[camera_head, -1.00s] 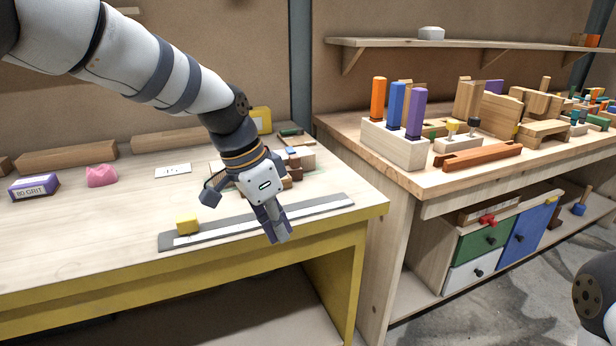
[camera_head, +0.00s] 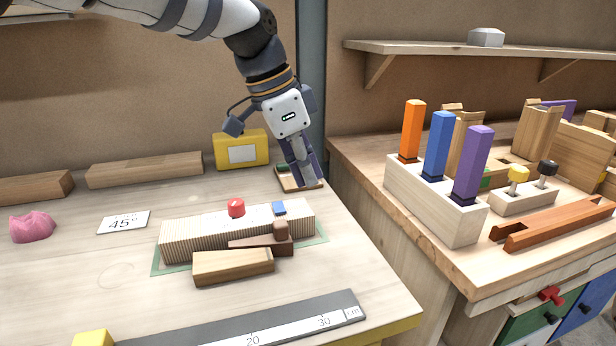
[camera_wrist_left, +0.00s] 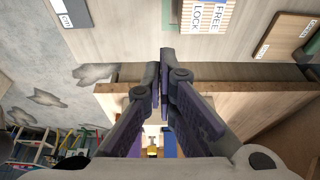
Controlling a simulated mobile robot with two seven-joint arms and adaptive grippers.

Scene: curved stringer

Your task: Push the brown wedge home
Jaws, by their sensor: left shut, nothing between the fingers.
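The brown wedge (camera_head: 258,243) is a dark brown, tapered piece. It lies along the front side of a pale ribbed block (camera_head: 185,240), with a brown knob-like block (camera_head: 282,231) at its right end. The ribbed block carries a red knob (camera_head: 236,208) and a small blue piece (camera_head: 279,208). My left gripper (camera_head: 308,184) is shut and empty, pointing down behind and right of the ribbed block, apart from the wedge. In the left wrist view its fingertips (camera_wrist_left: 164,58) meet, and the ribbed block (camera_wrist_left: 208,16) shows at the top. The wedge cannot be made out there.
A light wooden block (camera_head: 233,267) lies in front of the wedge. A ruler (camera_head: 270,325) lies near the front edge. A small board (camera_head: 288,181) lies beneath my left gripper, and a yellow box (camera_head: 241,150) stands behind. A second bench (camera_head: 400,230) stands right, across a gap.

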